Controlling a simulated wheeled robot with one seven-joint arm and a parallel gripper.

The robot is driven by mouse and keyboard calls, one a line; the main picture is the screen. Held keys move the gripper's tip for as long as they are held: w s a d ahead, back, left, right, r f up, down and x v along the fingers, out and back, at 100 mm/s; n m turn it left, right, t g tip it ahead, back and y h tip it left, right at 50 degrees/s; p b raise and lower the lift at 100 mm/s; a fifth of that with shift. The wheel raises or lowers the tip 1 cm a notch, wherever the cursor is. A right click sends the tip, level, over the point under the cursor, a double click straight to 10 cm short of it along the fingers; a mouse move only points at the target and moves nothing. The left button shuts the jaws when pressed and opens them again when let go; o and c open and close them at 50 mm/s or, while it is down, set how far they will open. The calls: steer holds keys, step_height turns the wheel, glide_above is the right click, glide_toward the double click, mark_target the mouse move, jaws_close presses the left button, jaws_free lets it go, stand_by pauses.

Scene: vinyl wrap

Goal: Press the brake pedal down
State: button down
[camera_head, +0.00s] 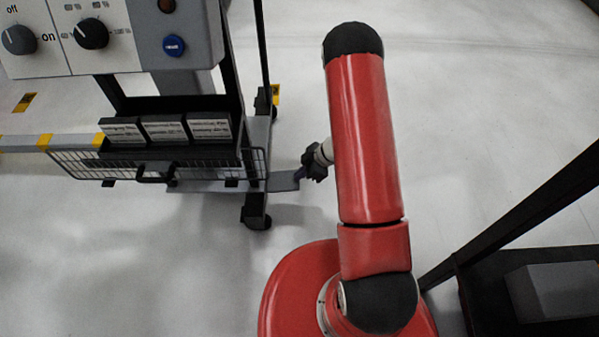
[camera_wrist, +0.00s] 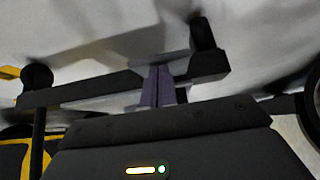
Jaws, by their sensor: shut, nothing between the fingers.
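A flat grey plate (camera_head: 283,182), which looks like the brake pedal, sticks out low from the right side of the wheeled machine near its front caster. My gripper (camera_head: 300,174) is low beside the plate's right end; its fingertips overlap the plate in this view, and I cannot tell whether they touch it. In the wrist view my gripper (camera_wrist: 160,72) shows two purple-grey fingers shut together with nothing between them. They point at a dark bar (camera_wrist: 95,88) of the machine's base. The plate cannot be told apart clearly in the wrist view.
The machine has a control panel (camera_head: 105,35) with knobs and a wire basket (camera_head: 205,165) with several labelled boxes. A black caster (camera_head: 256,212) stands near the plate. A dark stand with a grey box (camera_head: 553,290) is at lower right. The pale floor (camera_head: 480,110) is otherwise open.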

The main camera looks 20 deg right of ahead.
steer(key=shift+s+d+f+t+y+b, duration=0.1)
steer(key=shift+d+f+t+y+b, duration=0.1)
steer(key=shift+f+y+b, duration=0.5)
steer(key=shift+d+f+t+y+b, duration=0.1)
steer(key=shift+d+f+y+b, duration=0.2)
steer(key=shift+f, duration=0.75)
steer(key=shift+s+d+f+t+y+b, duration=0.1)
steer(key=shift+f+y+b, duration=0.4)
steer(key=shift+f, duration=0.55)
